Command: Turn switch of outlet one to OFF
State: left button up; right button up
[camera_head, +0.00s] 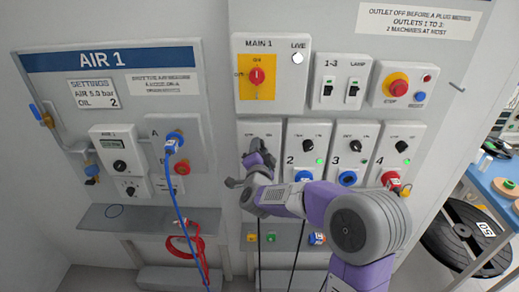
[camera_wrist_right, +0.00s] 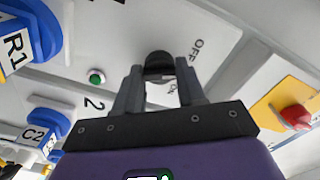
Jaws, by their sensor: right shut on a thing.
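Outlet one's panel (camera_head: 263,130) is the leftmost of the outlet row in the head view, and my right gripper and forearm cover most of it. In the right wrist view, its black rotary switch (camera_wrist_right: 159,62) sits between my right gripper's (camera_wrist_right: 160,76) fingers, which are shut on it. The label OFF (camera_wrist_right: 197,50) is to the right of the switch, and ON is partly hidden by a finger. The switch's pointing direction cannot be told. A green lamp (camera_wrist_right: 96,77) shows on the same panel. My right gripper (camera_head: 242,170) also shows in the head view. My left gripper is not in view.
A blue plug marked R1 (camera_wrist_right: 28,40) is beside the switch in the wrist view. Outlets two (camera_head: 309,142), three (camera_head: 352,142) and four (camera_head: 400,145) are to the right, with plugs below. The MAIN 1 switch (camera_head: 257,76) is above. The AIR 1 panel (camera_head: 107,60) is at left.

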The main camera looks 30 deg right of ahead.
jog(key=shift+n+p, duration=0.5)
jog(key=shift+n, duration=1.3)
jog(key=o, duration=1)
jog(key=shift+v, duration=3.8)
